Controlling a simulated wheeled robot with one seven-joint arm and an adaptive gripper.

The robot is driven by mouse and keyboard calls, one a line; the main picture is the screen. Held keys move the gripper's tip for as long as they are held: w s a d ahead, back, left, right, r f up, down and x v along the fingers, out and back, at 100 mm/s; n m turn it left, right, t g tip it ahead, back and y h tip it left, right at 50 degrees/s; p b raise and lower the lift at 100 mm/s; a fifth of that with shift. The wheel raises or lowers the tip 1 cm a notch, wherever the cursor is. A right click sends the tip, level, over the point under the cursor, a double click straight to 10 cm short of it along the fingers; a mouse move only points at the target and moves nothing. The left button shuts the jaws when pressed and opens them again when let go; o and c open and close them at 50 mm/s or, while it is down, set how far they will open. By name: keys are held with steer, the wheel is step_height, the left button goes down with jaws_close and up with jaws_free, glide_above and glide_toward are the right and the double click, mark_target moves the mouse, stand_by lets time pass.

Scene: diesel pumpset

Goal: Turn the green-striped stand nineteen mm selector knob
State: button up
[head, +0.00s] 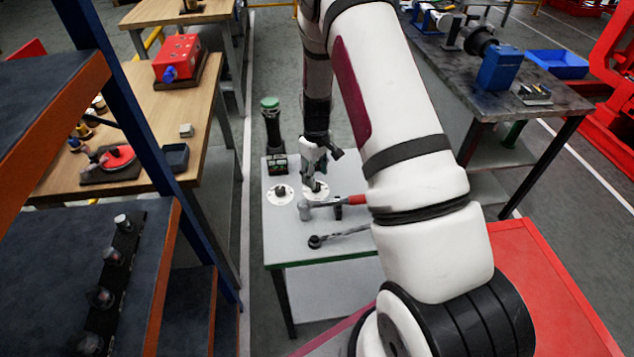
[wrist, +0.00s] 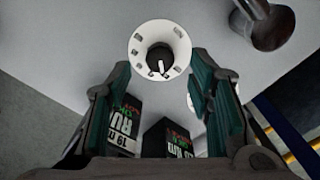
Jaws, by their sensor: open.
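Two white round dials with dark centre knobs lie on the grey table (head: 335,252), whose front edge is green. The right dial (head: 316,191) is under my gripper (head: 314,177); the left dial (head: 280,195) is clear of it. In the wrist view, a white dial (wrist: 135,42) with a dark knob (wrist: 159,60) and white pointer is just beyond my open, empty fingers (wrist: 168,82). I see no contact. The other dial (wrist: 190,103) is mostly hidden by the right finger.
A dark green-topped cylinder (head: 270,120) and black boxes (head: 276,164) stand behind. A second black box (wrist: 170,140) shows in the wrist view.

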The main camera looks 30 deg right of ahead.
steer(key=shift+f, duration=2.1)
jaws_close()
